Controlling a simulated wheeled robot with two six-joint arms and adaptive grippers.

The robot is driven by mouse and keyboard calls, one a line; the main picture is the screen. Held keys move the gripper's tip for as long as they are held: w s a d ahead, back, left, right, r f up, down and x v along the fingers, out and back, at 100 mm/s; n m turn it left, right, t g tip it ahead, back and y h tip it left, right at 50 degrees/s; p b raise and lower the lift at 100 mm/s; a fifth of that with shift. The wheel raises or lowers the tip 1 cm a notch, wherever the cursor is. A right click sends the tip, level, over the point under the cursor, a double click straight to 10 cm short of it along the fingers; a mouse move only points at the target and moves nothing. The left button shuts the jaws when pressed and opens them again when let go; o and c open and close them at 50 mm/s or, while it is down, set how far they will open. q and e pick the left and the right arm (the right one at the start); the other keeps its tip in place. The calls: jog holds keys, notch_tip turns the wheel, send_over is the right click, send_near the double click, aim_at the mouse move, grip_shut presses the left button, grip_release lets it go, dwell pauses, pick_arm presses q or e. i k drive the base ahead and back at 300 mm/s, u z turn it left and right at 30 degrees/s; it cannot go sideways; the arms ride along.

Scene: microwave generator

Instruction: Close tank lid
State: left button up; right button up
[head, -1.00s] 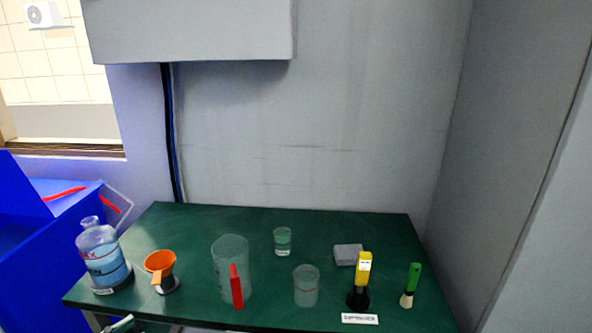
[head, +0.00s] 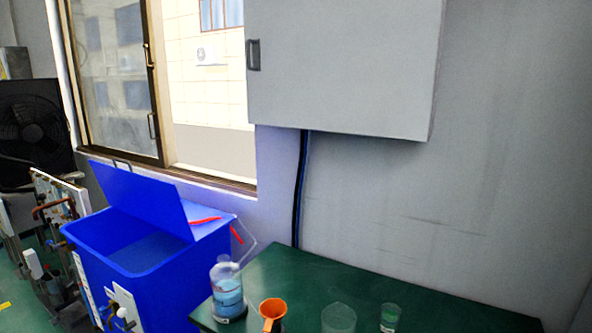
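A blue tank (head: 140,262) stands left of the green table in the head view. Its lid (head: 140,195) is a flat blue panel that stands open, tilted up, with the tank's inside showing below it. A fixed blue top part with a red strip (head: 206,220) lies to the right of the opening. Neither of my grippers shows in the head view.
The green table (head: 430,300) holds a blue-labelled bottle (head: 227,290), an orange funnel (head: 272,311) and clear beakers (head: 339,318). A grey wall cabinet (head: 340,70) hangs above. Equipment with a pipe (head: 60,208) stands left of the tank, below a window (head: 115,80).

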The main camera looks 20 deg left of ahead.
aim_at(157, 202)
jog(key=u, duration=1.85)
jog(key=k, duration=0.6)
jog(key=u, duration=0.6)
jog(key=i, duration=0.7)
jog(key=u, duration=0.45)
jog(key=i, duration=1.1)
jog(key=z, duration=0.85)
jog(key=i, duration=0.7)
jog(key=z, duration=1.05)
jog(key=i, duration=0.3)
jog(key=z, duration=0.1)
